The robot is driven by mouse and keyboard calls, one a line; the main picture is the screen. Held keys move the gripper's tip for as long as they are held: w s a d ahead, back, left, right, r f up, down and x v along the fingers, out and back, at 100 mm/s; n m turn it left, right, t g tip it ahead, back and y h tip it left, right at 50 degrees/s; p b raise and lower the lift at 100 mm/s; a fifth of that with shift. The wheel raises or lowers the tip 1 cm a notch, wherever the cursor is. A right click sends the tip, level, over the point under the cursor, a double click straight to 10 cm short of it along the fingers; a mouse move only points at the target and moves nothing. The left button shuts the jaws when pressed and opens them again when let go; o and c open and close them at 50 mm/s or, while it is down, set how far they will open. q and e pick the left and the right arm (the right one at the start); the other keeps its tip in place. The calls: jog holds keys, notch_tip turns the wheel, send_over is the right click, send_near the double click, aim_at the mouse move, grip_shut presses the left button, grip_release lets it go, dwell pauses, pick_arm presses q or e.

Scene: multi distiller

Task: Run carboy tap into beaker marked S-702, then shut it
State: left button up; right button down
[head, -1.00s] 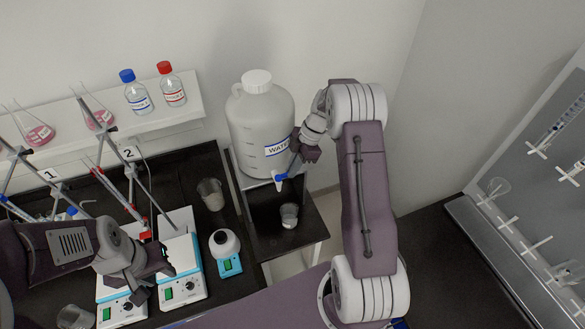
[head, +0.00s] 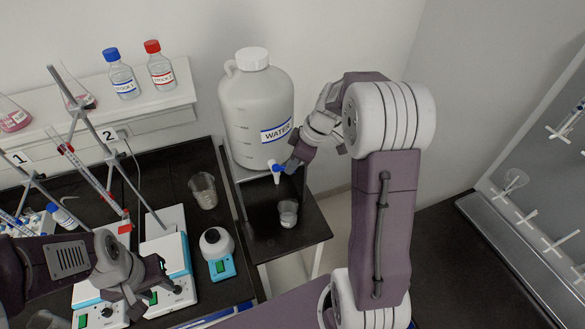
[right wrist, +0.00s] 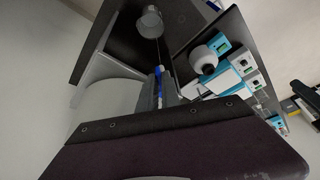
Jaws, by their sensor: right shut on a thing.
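The white carboy (head: 255,115) labelled WATER stands on a small black stand. Its tap (head: 276,173) has a white spout and a blue handle, which also shows in the right wrist view (right wrist: 159,71). My right gripper (head: 291,165) is shut on the tap's blue handle, partly covering it. A small beaker (head: 288,213) stands below the spout with some pale content; it also shows in the right wrist view (right wrist: 151,20). Its marking is not readable, and I cannot tell whether water is running. My left gripper (head: 150,291) is open and empty over the hotplates at the lower left.
Another beaker (head: 203,190) stands on the black bench left of the stand (head: 310,229). A white round vessel sits on a blue scale (head: 222,267). Burette stands and hotplates (head: 171,254) crowd the left. Two stock bottles (head: 122,78) stand on the shelf. A glassware rack (head: 530,215) is at right.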

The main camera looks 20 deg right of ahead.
jog(key=shift+s+a+m+b, duration=0.1)
jog(key=shift+m+b, duration=0.2)
jog(key=shift+m, duration=0.1)
jog(key=c, duration=1.6)
grip_release()
jog(key=shift+s, duration=0.1)
jog(key=shift+o, duration=0.2)
jog(key=b+v, duration=0.1)
jog(key=v, duration=0.8)
jog(key=shift+b, duration=0.3)
jog(key=shift+s+a, duration=0.15)
